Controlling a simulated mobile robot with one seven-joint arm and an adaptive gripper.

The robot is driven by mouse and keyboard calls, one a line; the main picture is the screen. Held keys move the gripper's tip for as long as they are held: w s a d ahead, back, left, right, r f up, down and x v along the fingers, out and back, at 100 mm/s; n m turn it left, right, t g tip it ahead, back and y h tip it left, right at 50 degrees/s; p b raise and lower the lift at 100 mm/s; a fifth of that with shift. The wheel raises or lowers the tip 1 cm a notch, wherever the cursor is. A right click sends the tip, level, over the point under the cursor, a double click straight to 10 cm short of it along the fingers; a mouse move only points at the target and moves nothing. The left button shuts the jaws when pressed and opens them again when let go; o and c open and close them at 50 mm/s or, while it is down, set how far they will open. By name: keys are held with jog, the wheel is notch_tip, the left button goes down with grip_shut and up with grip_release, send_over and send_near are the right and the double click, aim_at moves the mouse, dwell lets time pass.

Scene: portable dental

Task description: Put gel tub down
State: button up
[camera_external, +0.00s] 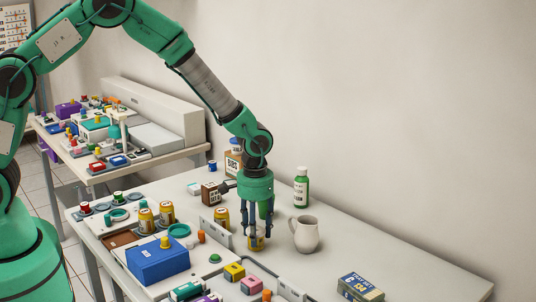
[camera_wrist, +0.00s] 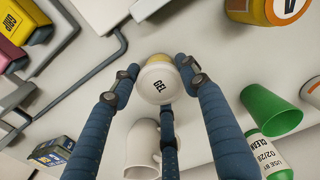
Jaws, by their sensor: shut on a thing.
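The gel tub (camera_wrist: 158,82) has a white lid marked GEL and yellow sides. It sits between the blue fingers of my gripper (camera_wrist: 160,88) in the wrist view. The tub is upright, low over the white table (camera_external: 375,268), just left of the white mug. I cannot tell whether its base touches the tabletop.
The white mug (camera_external: 306,236) stands close to the right. A green bottle (camera_external: 301,188) is behind it. A yellow tub (camera_external: 221,218) and a grey tray rim (camera_external: 262,271) are to the left and front. A blue box (camera_external: 360,288) lies front right; the tabletop between is bare.

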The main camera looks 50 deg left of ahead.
jog(key=shift+f, duration=0.15)
jog(key=o, duration=1.2)
jog(key=shift+c, duration=0.2)
notch_tip(320, 180, up, 12)
jog(key=p, duration=0.2)
jog(key=shift+r+p, duration=0.2)
jog(key=shift+p, duration=0.1)
